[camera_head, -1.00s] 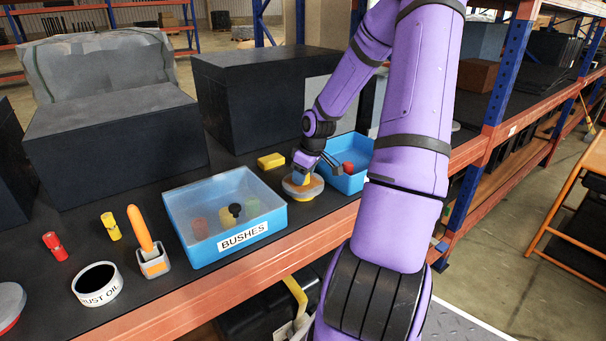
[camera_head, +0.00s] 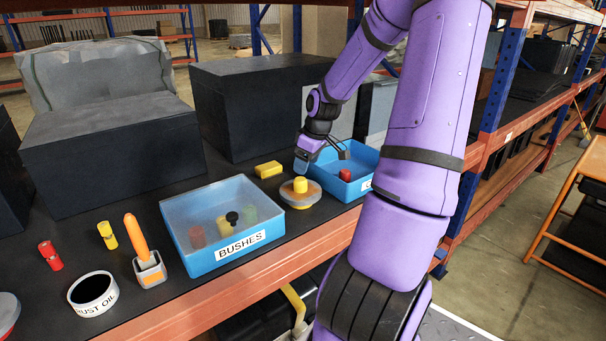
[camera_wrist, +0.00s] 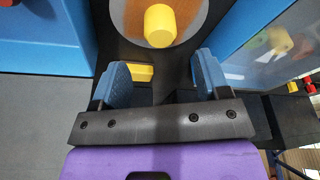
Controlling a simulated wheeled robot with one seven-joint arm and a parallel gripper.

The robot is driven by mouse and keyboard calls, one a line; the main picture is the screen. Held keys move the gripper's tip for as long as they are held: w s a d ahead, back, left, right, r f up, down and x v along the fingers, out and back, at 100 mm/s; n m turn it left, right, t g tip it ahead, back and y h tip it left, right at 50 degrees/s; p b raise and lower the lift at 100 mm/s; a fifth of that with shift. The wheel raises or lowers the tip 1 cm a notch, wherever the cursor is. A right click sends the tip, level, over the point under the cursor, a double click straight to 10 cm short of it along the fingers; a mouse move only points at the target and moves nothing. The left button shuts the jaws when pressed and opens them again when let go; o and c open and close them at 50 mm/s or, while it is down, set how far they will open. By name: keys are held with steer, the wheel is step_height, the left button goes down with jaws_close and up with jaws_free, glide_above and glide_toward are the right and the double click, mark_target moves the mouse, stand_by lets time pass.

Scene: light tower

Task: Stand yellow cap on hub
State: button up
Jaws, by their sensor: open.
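The yellow cap (camera_head: 300,185) stands upright on the round hub (camera_head: 301,201), a disc with a grey rim and an orange-brown top. In the wrist view the cap (camera_wrist: 160,26) sits near the middle of the hub (camera_wrist: 203,17). My gripper (camera_head: 323,158) is above and behind the hub, apart from the cap. In the wrist view my gripper (camera_wrist: 163,82) has its two blue fingers spread, with nothing held between them. A yellow block (camera_head: 268,170) lies on the shelf left of the hub, and part of it shows beyond the fingers in the wrist view.
A lidded blue box labelled BUSHES (camera_head: 187,258) stands left of the hub. An open blue bin (camera_head: 372,160) holding a red piece (camera_head: 345,175) is to its right. A dark crate (camera_head: 262,110) stands behind. The shelf's orange front edge (camera_head: 285,242) is close.

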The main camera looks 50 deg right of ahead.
steer(key=s+a+r+g+h, duration=0.1)
steer(key=s+a+r+h, duration=0.1)
steer(key=a+r, duration=0.65)
steer(key=s+a+r+h, duration=0.1)
steer(key=a+r, duration=0.4)
steer(key=a, duration=0.7)
steer(key=s+a+r+m+t+y, duration=0.2)
steer(key=s+a+r+t, duration=0.1)
steer(key=s+a+r, duration=0.4)
steer(key=shift+s+a+r, duration=0.15)
steer(key=shift+s+a, duration=1.75)
steer(key=shift+s, duration=1.45)
